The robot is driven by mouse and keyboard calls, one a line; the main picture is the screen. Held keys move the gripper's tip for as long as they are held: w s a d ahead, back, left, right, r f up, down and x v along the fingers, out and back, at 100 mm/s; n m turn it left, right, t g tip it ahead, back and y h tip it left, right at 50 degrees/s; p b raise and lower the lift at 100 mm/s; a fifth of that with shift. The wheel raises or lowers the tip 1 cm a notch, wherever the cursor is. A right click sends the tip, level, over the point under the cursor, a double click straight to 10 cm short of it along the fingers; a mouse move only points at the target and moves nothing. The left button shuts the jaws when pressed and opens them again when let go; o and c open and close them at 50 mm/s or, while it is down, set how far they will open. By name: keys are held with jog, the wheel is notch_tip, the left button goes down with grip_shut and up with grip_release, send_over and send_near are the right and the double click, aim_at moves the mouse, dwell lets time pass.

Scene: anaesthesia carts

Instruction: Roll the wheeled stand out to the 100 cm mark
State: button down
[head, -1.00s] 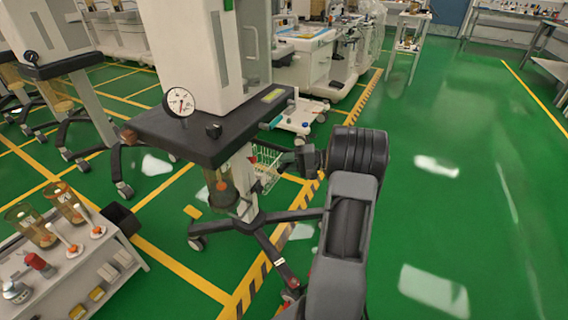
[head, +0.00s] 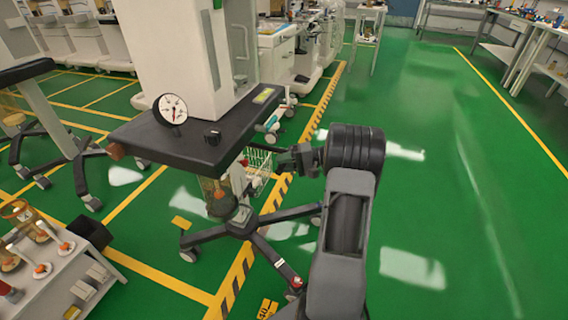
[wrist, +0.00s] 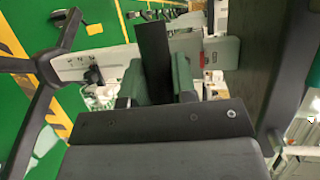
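The wheeled stand (head: 190,135) is a dark shelf with a round gauge and a tall white unit on top. Its pale post leads to a black star base (head: 242,228) on casters. The hub is left of the hatched yellow-black line, and right-hand legs reach across it. My gripper (head: 297,159) is at the stand's right side, below shelf height. In the wrist view my gripper's fingers (wrist: 158,88) are closed around a black bar (wrist: 154,50) in front of the stand's pale post (wrist: 110,63). A yellow floor label (head: 267,308) lies by the front caster; its print is unclear.
The hatched line (head: 240,270) runs away up the floor. Green floor right of it is clear (head: 420,200). A low white cart (head: 55,270) with bottles stands front left. Another stand (head: 60,120) is at left; benches (head: 500,50) line the far right.

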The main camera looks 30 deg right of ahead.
jog(key=c, duration=0.9)
grip_release()
jog(key=p+v, duration=0.3)
jog(key=v, duration=1)
jog(key=shift+s+d, duration=0.2)
jog(key=shift+d, duration=0.1)
jog(key=a+r+n+g+h+p, duration=0.2)
jog(key=a+r+g+h+p, duration=0.4)
jog(key=a+r+p, duration=0.85)
jog(key=s+a+r+n+h+p, duration=0.1)
jog(key=s+a+r+h+p, duration=0.1)
jog(key=s+a+r+p, duration=0.2)
jog(key=s+a+r+n+t+h+p, duration=0.1)
jog(key=s+a+r+n+h+p, duration=0.1)
jog(key=a+r, duration=0.5)
jog(key=s+a+r+n+h+p, duration=0.2)
jog(key=s+a+r+h+p, duration=0.1)
jog(key=s+a+r+p, duration=0.2)
jog(key=shift+s+a+r+t+h+p, duration=0.15)
jog(key=shift+s+a+r+h+p, duration=0.1)
jog(key=shift+r+p, duration=0.2)
jog(key=shift+s+a+r+t+h+p, duration=0.15)
jog(key=shift+s+r+p, duration=0.2)
jog(key=shift+p, duration=0.2)
